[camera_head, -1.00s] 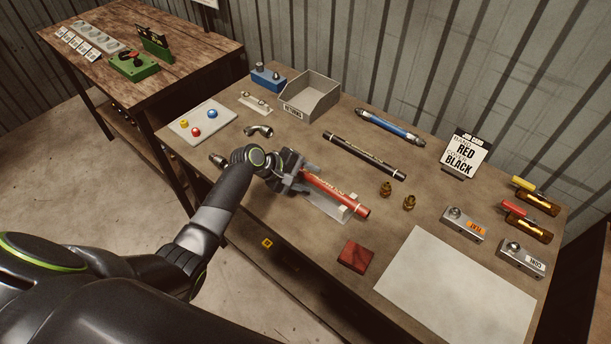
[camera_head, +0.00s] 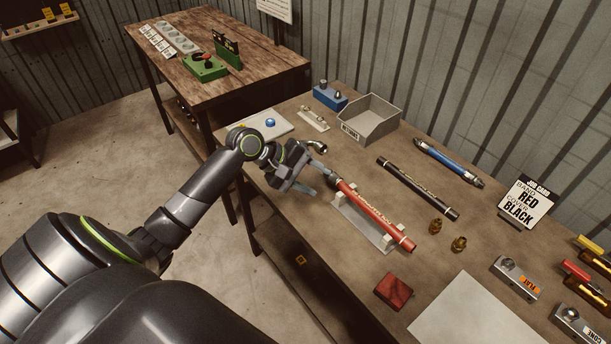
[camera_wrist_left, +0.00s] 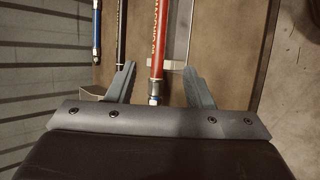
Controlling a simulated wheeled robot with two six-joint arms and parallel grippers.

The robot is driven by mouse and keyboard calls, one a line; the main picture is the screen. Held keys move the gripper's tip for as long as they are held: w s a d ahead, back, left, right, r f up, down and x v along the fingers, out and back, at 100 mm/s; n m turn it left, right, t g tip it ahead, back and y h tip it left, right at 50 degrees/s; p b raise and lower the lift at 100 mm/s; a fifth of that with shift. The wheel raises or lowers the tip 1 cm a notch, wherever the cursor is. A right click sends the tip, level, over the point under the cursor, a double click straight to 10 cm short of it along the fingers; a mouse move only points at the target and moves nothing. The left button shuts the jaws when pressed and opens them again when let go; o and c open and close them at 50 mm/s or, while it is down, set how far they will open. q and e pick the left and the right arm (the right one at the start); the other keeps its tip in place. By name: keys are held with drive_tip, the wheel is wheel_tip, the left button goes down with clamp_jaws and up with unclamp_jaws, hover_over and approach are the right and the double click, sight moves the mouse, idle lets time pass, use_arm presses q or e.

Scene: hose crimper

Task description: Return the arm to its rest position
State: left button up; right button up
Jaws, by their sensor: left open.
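The hose, with printed lettering, lies in a pale grey cradle (camera_head: 352,220) on the table. In the left wrist view, the hose (camera_wrist_left: 161,38) runs away from me between the two spread fingers (camera_wrist_left: 160,76). Its metal end fitting (camera_wrist_left: 155,92) sits between them with a gap on each side. My left arm reaches in from the left, bent over the table's edge. My right gripper is not in view.
A white tray with a blue button (camera_head: 270,123) lies just behind my left wrist. A grey bin (camera_head: 372,122), a black hose (camera_head: 420,190) and a blue hose (camera_head: 448,162) lie further back. A red block (camera_head: 393,291) is near the front edge. Open floor (camera_head: 90,170) lies left.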

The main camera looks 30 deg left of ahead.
use_arm(q)
drive_tip(key=shift+v, duration=1.3)
drive_tip(key=s+d+f+m+y, duration=0.2)
drive_tip(key=s+f+m, duration=0.2)
drive_tip(key=s+f, duration=0.4)
drive_tip(key=s+a+f+m+g+y, duration=0.15)
drive_tip(key=s+m+y, duration=0.25)
drive_tip(key=s, duration=0.6)
drive_tip(key=s+a+f+m+g+y, duration=0.1)
drive_tip(key=s+f+m+y, duration=0.2)
drive_tip(key=s, duration=0.8)
wheel_tip(320, 180, down, 26)
drive_tip(key=a+g+b, duration=0.1)
drive_tip(key=a+b, duration=0.1)
drive_tip(key=b, duration=0.2)
drive_tip(key=s+d+f+g+b, duration=0.1)
drive_tip(key=s+f+b, duration=0.1)
drive_tip(key=s+f, duration=1.2)
wheel_tip(320, 180, down, 5)
drive_tip(key=shift+s+d+r+m, duration=0.25)
drive_tip(key=shift+s+d+m, duration=0.05)
drive_tip(key=shift+d, duration=0.05)
